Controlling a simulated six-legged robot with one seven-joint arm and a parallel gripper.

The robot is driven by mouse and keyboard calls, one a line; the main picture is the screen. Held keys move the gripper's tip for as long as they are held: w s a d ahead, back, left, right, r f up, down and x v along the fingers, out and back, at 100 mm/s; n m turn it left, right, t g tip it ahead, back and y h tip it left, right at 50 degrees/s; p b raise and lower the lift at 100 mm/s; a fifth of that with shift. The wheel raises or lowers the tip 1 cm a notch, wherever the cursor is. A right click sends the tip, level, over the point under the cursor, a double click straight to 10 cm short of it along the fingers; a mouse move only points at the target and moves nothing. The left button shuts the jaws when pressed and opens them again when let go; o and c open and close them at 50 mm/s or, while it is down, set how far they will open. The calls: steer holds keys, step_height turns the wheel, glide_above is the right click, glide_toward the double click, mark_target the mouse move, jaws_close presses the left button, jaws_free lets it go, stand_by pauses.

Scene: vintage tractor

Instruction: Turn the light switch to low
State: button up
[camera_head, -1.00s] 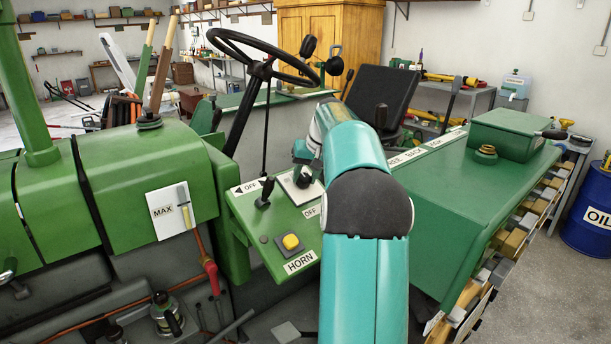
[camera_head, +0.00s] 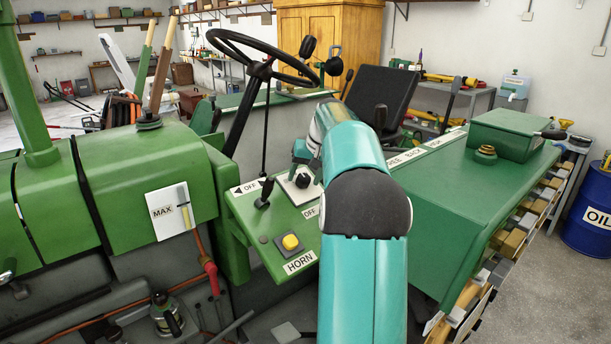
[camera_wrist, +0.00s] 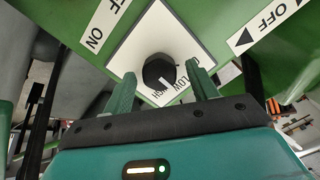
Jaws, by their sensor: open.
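The light switch is a round black knob (camera_wrist: 158,72) on a white plate (camera_wrist: 133,50), with a pale pointer mark on its lower side. Lettering that seems to read LOW and HIGH lies along the plate's lower edge, partly hidden by my gripper; the exact pointer setting is hard to tell. The knob also shows in the head view (camera_head: 302,181). My gripper (camera_wrist: 162,73) is open, one green finger on each side of the knob, with gaps showing. In the head view my gripper (camera_head: 301,156) is just above the plate, partly hidden by my arm.
A black lever (camera_head: 265,193) stands left of the plate. A yellow horn button (camera_head: 290,242) is on the same green panel, nearer. The steering wheel (camera_head: 262,58) is behind. A green fender (camera_head: 470,195) lies to the right.

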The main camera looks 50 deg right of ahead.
steer(key=v, duration=1.4)
steer(key=shift+w+a, duration=0.1)
steer(key=s+a+f+n, duration=0.1)
steer(key=a+n, duration=0.2)
steer(key=a, duration=2.3)
steer(key=s+a+f+n, duration=0.4)
steer(key=s+a+f, duration=1.2)
steer(key=s+a, duration=0.1)
steer(key=shift+a+n+t, duration=0.4)
steer(key=shift+a, duration=0.4)
steer(key=shift+c, duration=0.5)
